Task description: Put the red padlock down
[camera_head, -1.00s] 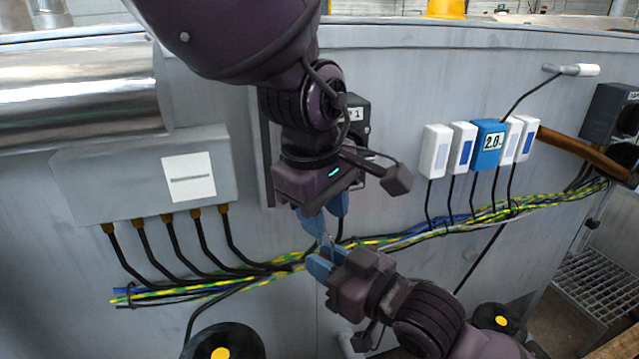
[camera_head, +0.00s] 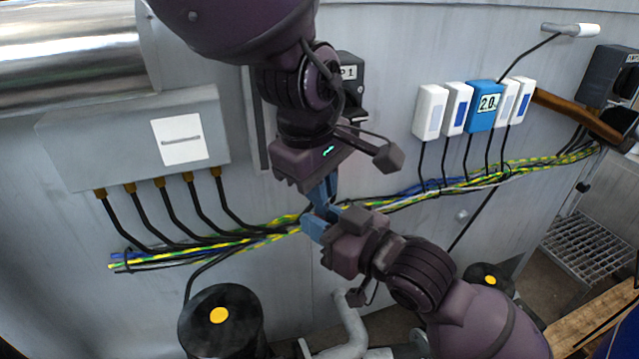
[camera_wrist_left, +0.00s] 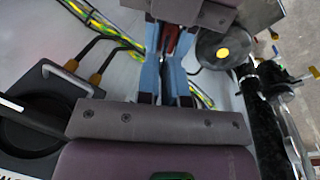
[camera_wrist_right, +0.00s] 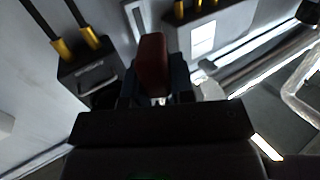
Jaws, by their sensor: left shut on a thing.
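The red padlock (camera_wrist_right: 152,62) shows as a dark red body between the fingers of my right gripper (camera_wrist_right: 155,90) in the right wrist view. A small red part of it (camera_wrist_left: 172,40) shows between the fingers of my left gripper (camera_wrist_left: 166,70) in the left wrist view. My left gripper (camera_head: 322,198) points down and is shut on the padlock. My right gripper (camera_head: 325,222) comes from below right, its blue fingers spread around the padlock, close against the left fingertips. In the head view the fingers hide the padlock.
A grey junction box (camera_head: 75,150) with black cables is at left. A cable bundle (camera_head: 230,240) runs behind the grippers. White and blue boxes (camera_head: 485,106) are on the wall at right. A black cylinder with a yellow centre (camera_head: 222,320) stands below left.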

